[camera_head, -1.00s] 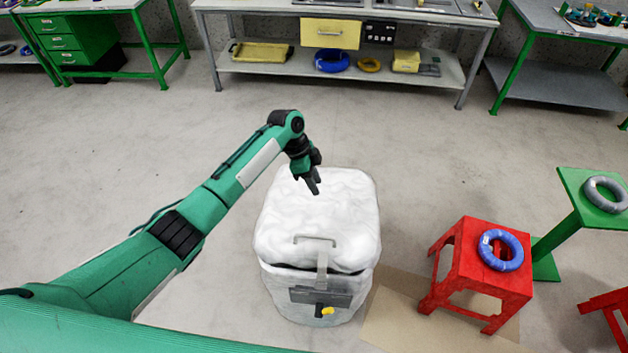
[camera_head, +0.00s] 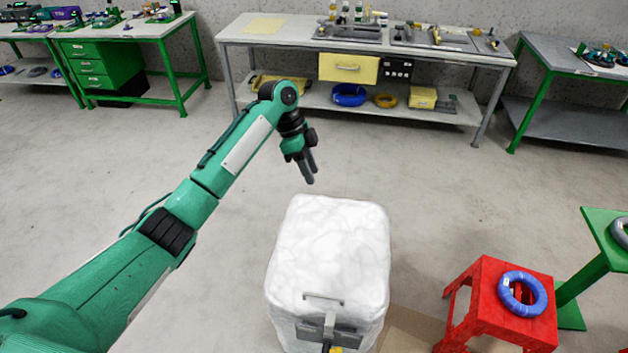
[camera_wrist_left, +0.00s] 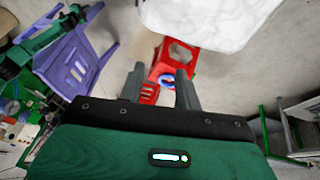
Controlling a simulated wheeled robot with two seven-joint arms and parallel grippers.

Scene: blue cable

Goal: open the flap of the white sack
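The white sack (camera_head: 330,245) stands on the floor in the lower middle of the head view. Its top is pale and wrinkled, with a grey handle (camera_head: 323,297) near the front edge. A grey latch plate (camera_head: 345,335) shows below the handle, cut off by the frame edge. No opening into the sack shows. My left gripper (camera_head: 309,180) hangs above and behind the sack's far edge, apart from it. In the left wrist view its two fingers (camera_wrist_left: 159,75) are spread with nothing held between them. Part of the white sack also shows at the top there (camera_wrist_left: 215,20). My right gripper is out of view.
A red stool (camera_head: 490,310) with a blue cable coil (camera_head: 522,294) stands right of the sack, beside a green stand (camera_head: 606,235). A long workbench (camera_head: 370,60) runs along the back wall. The floor between sack and bench is clear.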

